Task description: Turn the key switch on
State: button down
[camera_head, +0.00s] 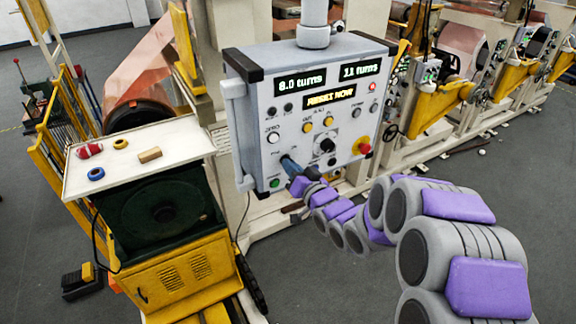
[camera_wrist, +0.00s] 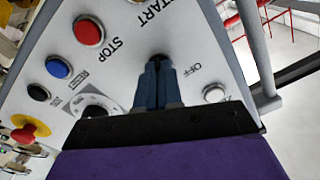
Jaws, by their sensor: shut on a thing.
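The grey control panel (camera_head: 318,115) fills the middle of the head view, with lit displays at its top. My gripper (camera_head: 289,166) reaches the panel's lower left. In the wrist view my gripper (camera_wrist: 159,66) has its two blue-grey fingers close together against the panel, shut on the key switch (camera_wrist: 158,58). Only a small dark bit of the switch shows at the fingertips; the rest is hidden, so its turn angle cannot be told. An OFF label is printed beside the fingers.
Near the fingers are a pale lit button (camera_wrist: 213,93), a red STOP button (camera_wrist: 88,31) and a dark knob (camera_wrist: 95,110). A red emergency knob (camera_head: 363,146) sits at the panel's lower right. A white tabletop (camera_head: 125,172) with small objects stands left.

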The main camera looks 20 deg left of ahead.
jog(key=shift+w+d+r+m, duration=0.15)
jog(key=shift+w+r+m, duration=0.1)
jog(key=shift+m, duration=0.25)
jog(key=c, duration=1.3)
grip_release()
jog(key=shift+d+f, duration=0.1)
jog(key=shift+d, duration=0.2)
jog(key=shift+s+a, duration=0.1)
